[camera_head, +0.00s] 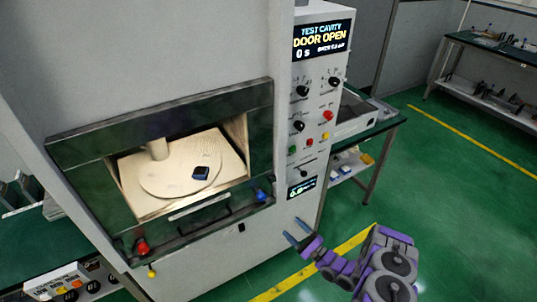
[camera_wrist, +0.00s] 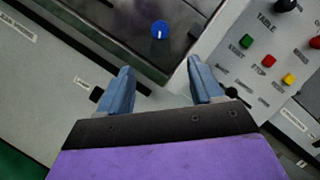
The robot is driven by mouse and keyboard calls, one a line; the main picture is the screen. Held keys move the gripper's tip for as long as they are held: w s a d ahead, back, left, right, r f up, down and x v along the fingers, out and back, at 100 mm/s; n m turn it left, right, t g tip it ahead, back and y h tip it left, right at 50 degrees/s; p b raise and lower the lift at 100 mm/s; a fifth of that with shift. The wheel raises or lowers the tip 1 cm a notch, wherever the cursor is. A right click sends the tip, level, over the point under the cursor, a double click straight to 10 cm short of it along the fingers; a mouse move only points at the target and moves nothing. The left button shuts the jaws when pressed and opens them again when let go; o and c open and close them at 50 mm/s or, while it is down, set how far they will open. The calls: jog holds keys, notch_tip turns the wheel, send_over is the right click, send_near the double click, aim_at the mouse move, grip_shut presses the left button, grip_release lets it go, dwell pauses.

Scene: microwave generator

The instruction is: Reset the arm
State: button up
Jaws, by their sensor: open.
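My gripper (camera_head: 297,234) is at the lower middle of the head view, on my purple arm, in front of the machine's lower right side. In the wrist view my gripper (camera_wrist: 158,85) has its two blue-grey fingers spread apart with nothing between them. The microwave generator (camera_head: 225,245) stands at the left and centre. Its cavity is open and lit. A small dark block (camera_head: 201,173) lies on the round plate (camera_head: 160,181) inside. The display (camera_head: 322,40) reads "TEST CAVITY DOOR OPEN". No contact between my fingers and the machine shows.
A blue knob (camera_head: 261,195) and a red knob (camera_head: 142,247) sit below the cavity; the blue knob shows beyond my fingers in the wrist view (camera_wrist: 159,29). The control panel (camera_head: 313,100) has knobs and coloured buttons. A bench (camera_head: 377,125) stands behind. Green floor (camera_head: 450,200) at right is clear.

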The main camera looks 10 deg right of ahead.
jog(key=w+d+r+n+g+h, duration=0.55)
jog(key=w+r+n+h, duration=0.2)
jog(key=w, duration=0.45)
jog(key=s+d+r+n+g+h, duration=0.2)
jog(key=s+r+h, duration=0.1)
jog(key=r, duration=0.4)
jog(key=s+d+r+n+g+h, duration=0.1)
jog(key=s+r+n+g+h, duration=0.15)
jog(key=r, duration=0.55)
jog(key=s+a+r+n+g, duration=0.2)
jog(key=s+a, duration=0.4)
jog(key=s, duration=0.9)
jog(key=s+a+r+n+g, duration=0.3)
jog(key=s+a+r, duration=0.3)
jog(key=s, duration=0.9)
jog(key=s+a+r+n+g+y, duration=0.1)
jog(key=s+a+r+n+g, duration=0.2)
jog(key=s, duration=1.2)
jog(key=a+r+g, duration=0.1)
jog(key=a+r, duration=0.2)
jog(key=shift+s, duration=0.3)
